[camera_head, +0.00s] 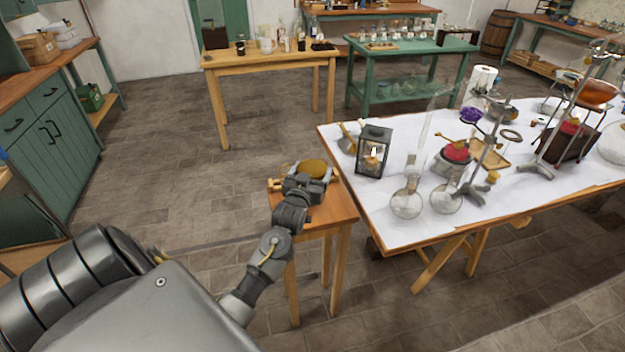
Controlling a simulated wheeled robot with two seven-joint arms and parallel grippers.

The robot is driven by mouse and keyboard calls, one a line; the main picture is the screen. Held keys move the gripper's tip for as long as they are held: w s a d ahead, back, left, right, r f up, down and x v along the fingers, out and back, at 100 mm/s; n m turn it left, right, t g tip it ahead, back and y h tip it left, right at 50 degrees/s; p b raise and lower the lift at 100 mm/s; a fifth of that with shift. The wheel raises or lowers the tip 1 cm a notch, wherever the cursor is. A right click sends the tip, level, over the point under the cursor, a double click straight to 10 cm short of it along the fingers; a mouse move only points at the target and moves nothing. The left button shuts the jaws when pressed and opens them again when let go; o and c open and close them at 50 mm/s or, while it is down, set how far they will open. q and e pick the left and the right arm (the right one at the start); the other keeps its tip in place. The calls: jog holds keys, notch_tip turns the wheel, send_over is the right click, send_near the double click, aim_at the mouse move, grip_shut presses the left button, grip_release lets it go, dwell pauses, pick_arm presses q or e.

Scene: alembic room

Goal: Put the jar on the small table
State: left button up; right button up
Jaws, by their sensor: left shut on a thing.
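The small table (342,209) is a wooden stand with a square top and long legs, left of the large white-covered table. My left gripper (308,178) is over its top, seen from behind. It is shut on the jar (314,168), of which only a round yellowish-brown top shows past the gripper. The jar's body is hidden by my gripper, so I cannot tell whether its base touches the tabletop. My right gripper is out of view.
The large table (400,228) stands close on the right, with a lantern (373,151), a mortar (348,139), glass flasks (407,202) and metal stands. A wooden table (270,60) and a green table (410,48) stand behind. The floor on the left is clear.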

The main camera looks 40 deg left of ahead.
pick_arm(q)
notch_tip(320, 180, down, 2)
jog(key=shift+f, duration=0.15)
jog(key=shift+d+f, duration=0.1)
jog(key=shift+f, duration=0.1)
jog(key=shift+f, duration=0.2)
jog(key=o, duration=1.1)
jog(key=shift+o, duration=0.2)
jog(key=shift+r, duration=0.2)
jog(key=shift+s+d+f, duration=0.1)
jog(key=shift+s+d, duration=0.05)
jog(key=shift+s, duration=0.2)
jog(key=b+v, duration=0.1)
jog(key=v, duration=1)
jog(key=shift+s, duration=0.2)
